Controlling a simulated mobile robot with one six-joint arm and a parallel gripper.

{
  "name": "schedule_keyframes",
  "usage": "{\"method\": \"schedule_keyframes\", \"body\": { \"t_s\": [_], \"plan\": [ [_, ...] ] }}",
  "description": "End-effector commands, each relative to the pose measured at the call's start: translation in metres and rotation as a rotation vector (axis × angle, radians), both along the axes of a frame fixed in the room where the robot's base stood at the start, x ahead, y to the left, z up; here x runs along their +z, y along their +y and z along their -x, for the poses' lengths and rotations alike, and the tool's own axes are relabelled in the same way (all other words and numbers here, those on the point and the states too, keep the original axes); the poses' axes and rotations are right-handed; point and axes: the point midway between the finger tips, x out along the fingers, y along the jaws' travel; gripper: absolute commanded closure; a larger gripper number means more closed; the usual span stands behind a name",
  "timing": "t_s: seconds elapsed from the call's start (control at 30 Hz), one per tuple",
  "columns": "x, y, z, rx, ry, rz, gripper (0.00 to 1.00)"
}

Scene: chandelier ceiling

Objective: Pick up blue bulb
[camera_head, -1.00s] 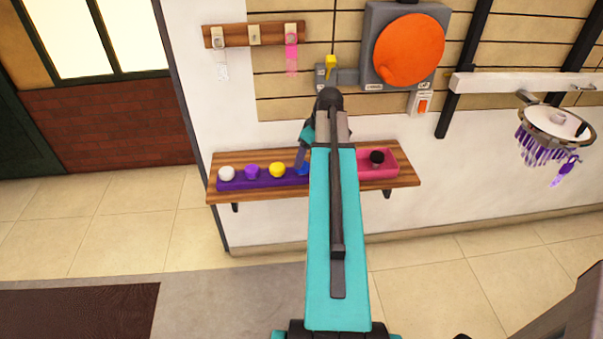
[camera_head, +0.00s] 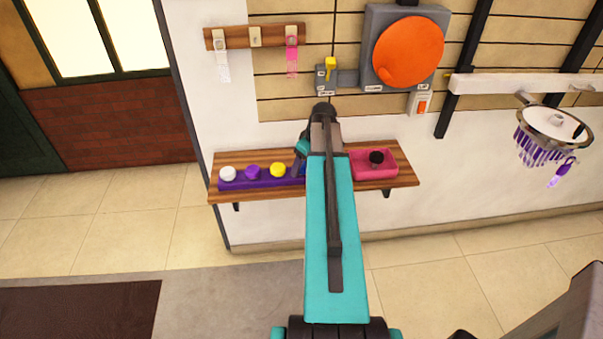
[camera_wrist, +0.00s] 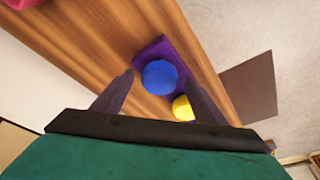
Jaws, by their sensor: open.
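The blue bulb (camera_wrist: 159,77) sits in the purple tray (camera_wrist: 150,50) on the wooden shelf, and shows in the wrist view between and just beyond my gripper's fingertips. My gripper (camera_wrist: 160,82) is open, with one dark finger on each side of the bulb in the picture. I cannot tell whether either finger touches it. The yellow bulb (camera_wrist: 182,108) lies beside it, close to the right finger. In the head view my arm hides most of the blue bulb. The tray's left part (camera_head: 231,184) shows there.
White (camera_head: 227,173), purple (camera_head: 253,172) and yellow bulbs share the tray. A pink tray (camera_head: 374,174) with a black-topped item (camera_head: 377,158) stands right on the wooden shelf (camera_head: 401,172). A grey box with an orange disc (camera_head: 409,51) and a chandelier (camera_head: 552,130) are above and right.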

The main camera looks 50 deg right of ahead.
Motion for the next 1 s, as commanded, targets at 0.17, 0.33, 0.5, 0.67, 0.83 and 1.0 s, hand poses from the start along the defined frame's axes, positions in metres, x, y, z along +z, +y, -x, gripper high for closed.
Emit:
{"method": "schedule_keyframes", "body": {
  "t_s": [0.17,0.33,0.5,0.67,0.83,1.0],
  "plan": [
    [0.0001,-0.0003,0.0003,-0.001,0.0,0.0,0.34],
    [0.0002,-0.0004,0.0004,-0.001,0.0,0.0,0.41],
    [0.0002,-0.0006,0.0006,-0.001,0.0,0.0,0.7],
    [0.0002,-0.0007,0.0007,-0.001,0.0,0.0,0.79],
    [0.0005,-0.0008,0.0007,-0.001,0.0,0.0,0.79],
    [0.0032,-0.0011,0.0006,-0.002,0.0,0.0,0.79]
  ]
}}
